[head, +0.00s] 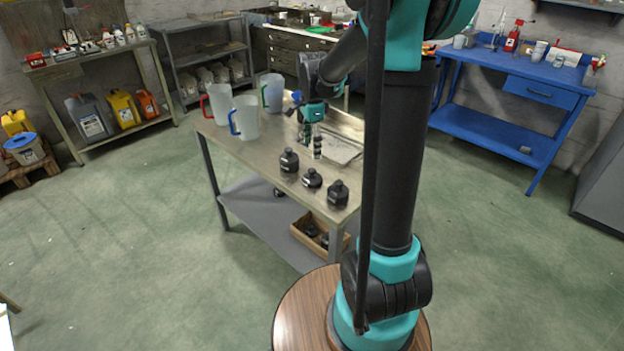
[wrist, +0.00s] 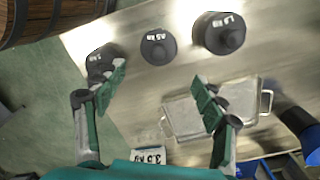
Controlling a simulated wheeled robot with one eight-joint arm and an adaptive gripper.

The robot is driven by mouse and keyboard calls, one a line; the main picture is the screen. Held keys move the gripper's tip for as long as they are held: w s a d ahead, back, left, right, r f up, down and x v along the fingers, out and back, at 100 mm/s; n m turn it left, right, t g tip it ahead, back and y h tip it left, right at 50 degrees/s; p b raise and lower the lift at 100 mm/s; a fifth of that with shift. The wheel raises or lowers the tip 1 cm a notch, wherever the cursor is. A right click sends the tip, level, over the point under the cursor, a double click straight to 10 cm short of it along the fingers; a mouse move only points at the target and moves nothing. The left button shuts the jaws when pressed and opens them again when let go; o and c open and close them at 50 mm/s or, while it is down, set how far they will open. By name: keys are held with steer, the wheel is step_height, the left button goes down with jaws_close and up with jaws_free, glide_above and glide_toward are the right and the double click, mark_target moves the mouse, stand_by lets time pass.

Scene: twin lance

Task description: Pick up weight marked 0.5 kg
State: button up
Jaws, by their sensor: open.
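Three black weights stand in a row on the metal table (head: 240,160). The middle, smallest one (head: 312,178) shows in the wrist view (wrist: 157,46) with upside-down white lettering that appears to read 0.5 kg. A larger weight (wrist: 221,34) right of it there appears marked 1.0 kg. The third (wrist: 99,60) is partly hidden behind my left finger, its marking hard to read. My gripper (head: 311,144) is above the table, beside the row. In the wrist view my gripper (wrist: 160,85) is open and empty, its fingers spread wide below the middle weight.
A shallow metal tray (head: 343,151) lies beside my gripper and also shows in the wrist view (wrist: 182,118). Three pitchers, including a blue-handled one (head: 246,118), stand at the table's far left. A box (head: 312,237) sits on the lower shelf. A blue bench (head: 535,85) is at right.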

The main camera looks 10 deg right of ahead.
mark_target(312, 170)
step_height(312, 170, down, 10)
steer(key=shift+s+f, duration=0.15)
steer(key=shift+f, duration=0.1)
stand_by(0.4)
steer(key=shift+c, duration=0.6)
steer(key=shift+s, duration=0.1)
jaws_close()
